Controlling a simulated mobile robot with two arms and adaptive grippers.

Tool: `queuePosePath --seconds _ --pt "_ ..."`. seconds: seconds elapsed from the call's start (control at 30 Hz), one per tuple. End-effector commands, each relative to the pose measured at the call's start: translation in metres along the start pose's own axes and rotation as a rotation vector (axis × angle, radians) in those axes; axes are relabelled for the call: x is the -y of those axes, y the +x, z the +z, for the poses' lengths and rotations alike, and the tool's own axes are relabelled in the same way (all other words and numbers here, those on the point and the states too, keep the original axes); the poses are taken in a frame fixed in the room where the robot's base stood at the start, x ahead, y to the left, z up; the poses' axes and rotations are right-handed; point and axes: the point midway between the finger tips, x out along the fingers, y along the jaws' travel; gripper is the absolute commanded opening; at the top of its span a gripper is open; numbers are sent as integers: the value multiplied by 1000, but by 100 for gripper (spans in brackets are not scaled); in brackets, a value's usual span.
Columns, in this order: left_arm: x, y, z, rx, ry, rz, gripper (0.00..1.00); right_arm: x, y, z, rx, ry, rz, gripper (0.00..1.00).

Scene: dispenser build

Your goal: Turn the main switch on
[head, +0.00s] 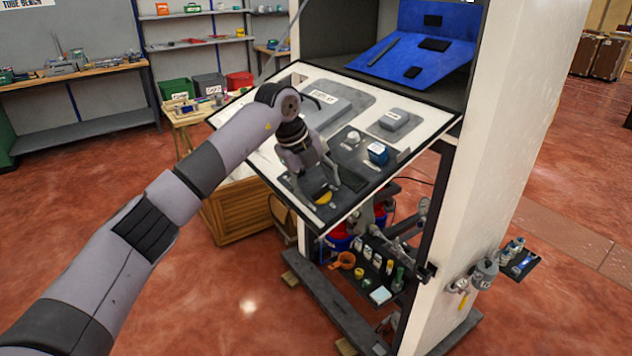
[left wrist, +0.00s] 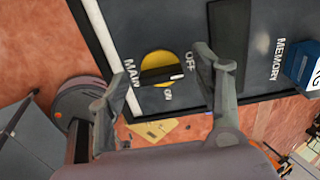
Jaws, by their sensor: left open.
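The main switch (head: 322,197) is a yellow disc low on the dark part of the tilted panel (head: 262,160). In the left wrist view the switch (left wrist: 157,66) has a black bar knob with a white mark at its right end. The mark lies between the words OFF and ON, with MAIN printed to the left. My left gripper (head: 316,187) is open over the switch. In the left wrist view its fingers (left wrist: 166,64) stand on either side of the disc, apart from the knob. Contact with the panel cannot be told. My right gripper is not in view.
A blue block (head: 378,153) and a white knob (head: 353,137) sit on the panel above the switch. A blue board (head: 415,55) leans above. Below the panel a shelf holds small bottles (head: 377,260). A white post (head: 515,150) stands at the right.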

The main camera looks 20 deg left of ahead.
Motion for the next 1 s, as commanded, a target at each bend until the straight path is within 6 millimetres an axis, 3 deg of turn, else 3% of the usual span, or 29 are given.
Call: queuePosePath --seconds 0.23,0.9,1.0 --pt "0 1 0 0 0 0 59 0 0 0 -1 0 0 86" --pt "0 0 0 1 0 0 15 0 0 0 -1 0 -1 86" --pt "0 0 0 1 0 0 12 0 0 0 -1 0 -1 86"
